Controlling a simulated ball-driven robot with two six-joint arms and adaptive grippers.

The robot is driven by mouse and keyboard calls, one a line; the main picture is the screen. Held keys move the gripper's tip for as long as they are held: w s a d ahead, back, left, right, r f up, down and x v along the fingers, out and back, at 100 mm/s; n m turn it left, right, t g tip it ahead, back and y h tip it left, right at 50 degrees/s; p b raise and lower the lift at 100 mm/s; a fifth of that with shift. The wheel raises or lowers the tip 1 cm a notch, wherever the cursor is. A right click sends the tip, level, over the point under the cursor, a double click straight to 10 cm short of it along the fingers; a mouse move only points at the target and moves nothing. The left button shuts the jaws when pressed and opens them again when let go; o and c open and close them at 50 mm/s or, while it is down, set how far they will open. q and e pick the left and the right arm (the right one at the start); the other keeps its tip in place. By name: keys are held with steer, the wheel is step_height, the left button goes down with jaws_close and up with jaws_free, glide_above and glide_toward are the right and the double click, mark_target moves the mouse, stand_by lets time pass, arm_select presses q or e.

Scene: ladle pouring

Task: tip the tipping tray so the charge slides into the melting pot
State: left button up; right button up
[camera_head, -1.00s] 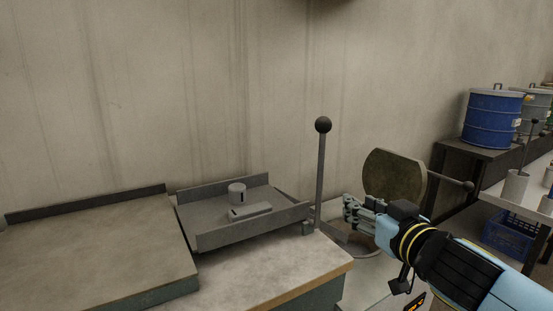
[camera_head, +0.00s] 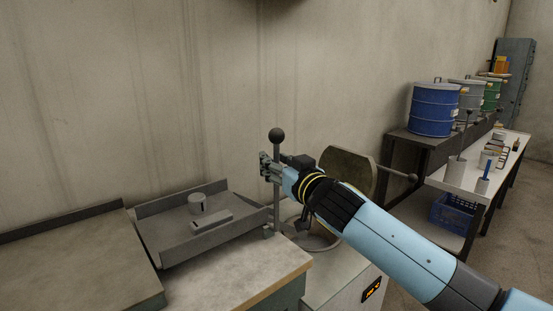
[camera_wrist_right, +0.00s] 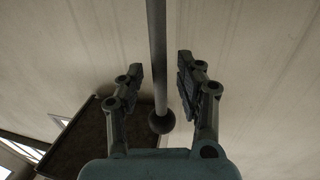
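The grey tipping tray (camera_head: 185,250) lies on the bench, sloping little if at all. The charge, a short grey cylinder (camera_head: 196,204) and a flat grey block (camera_head: 211,221), lies in it. An upright lever (camera_head: 277,205) with a black ball knob (camera_head: 276,134) stands at the tray's right end. My right gripper (camera_head: 266,168) is at the lever below the knob. In the right wrist view its open fingers (camera_wrist_right: 160,76) stand on either side of the lever rod (camera_wrist_right: 157,45), with gaps visible. The melting pot (camera_head: 318,241) is right of the tray, partly hidden by my right arm. My left gripper is out of view.
The pot's round lid (camera_head: 347,171) stands raised, with a handle (camera_head: 412,177) pointing right. A bench top (camera_head: 240,275) lies in front of the tray. Drums (camera_head: 433,110), a side table (camera_head: 490,160) and a blue crate (camera_head: 453,214) are further right.

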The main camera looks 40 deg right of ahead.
steer(key=shift+c, duration=0.4)
jaws_close()
steer(key=shift+w+f, duration=0.1)
